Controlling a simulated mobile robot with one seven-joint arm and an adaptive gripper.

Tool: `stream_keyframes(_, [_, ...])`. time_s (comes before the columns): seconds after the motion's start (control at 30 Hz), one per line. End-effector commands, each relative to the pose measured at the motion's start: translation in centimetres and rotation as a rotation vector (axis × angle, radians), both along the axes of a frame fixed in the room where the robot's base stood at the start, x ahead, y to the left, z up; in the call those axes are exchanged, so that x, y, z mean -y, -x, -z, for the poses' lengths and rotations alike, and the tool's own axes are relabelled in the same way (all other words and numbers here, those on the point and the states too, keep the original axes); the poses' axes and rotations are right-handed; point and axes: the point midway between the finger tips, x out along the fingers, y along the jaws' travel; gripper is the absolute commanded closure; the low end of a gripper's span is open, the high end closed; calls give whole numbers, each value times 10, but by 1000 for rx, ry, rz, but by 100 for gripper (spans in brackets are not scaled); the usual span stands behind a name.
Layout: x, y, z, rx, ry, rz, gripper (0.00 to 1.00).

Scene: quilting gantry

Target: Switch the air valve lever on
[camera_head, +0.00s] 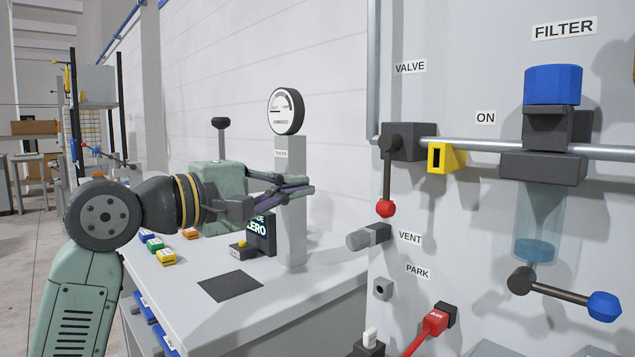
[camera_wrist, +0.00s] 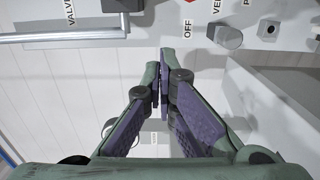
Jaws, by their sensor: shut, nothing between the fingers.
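The air valve (camera_head: 405,142) is a dark block on the pipe below the VALVE label. Its dark lever ends in a red ball (camera_head: 386,208) and hangs straight down. The ON label (camera_head: 485,118) is to the right, above the pipe. My gripper (camera_head: 312,187) is shut and empty, left of the lever and apart from it, beside the gauge post. In the wrist view the shut fingertips (camera_wrist: 166,62) point towards the panel.
A yellow bracket (camera_head: 441,158) sits on the pipe right of the valve. The grey vent cylinder (camera_head: 368,237) sticks out below the lever. A gauge (camera_head: 286,111) on a post stands by my gripper. A filter bowl (camera_head: 540,225) and blue-ended lever (camera_head: 604,306) are at right.

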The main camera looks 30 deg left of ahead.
Motion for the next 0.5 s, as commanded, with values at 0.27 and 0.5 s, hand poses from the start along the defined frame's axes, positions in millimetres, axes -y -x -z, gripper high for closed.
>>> stream_keyframes(0.27, [24, -53, -3, -1, 1, 4, 100])
stream_keyframes(0.5, [50, -77, -3, 1, -3, 1, 100])
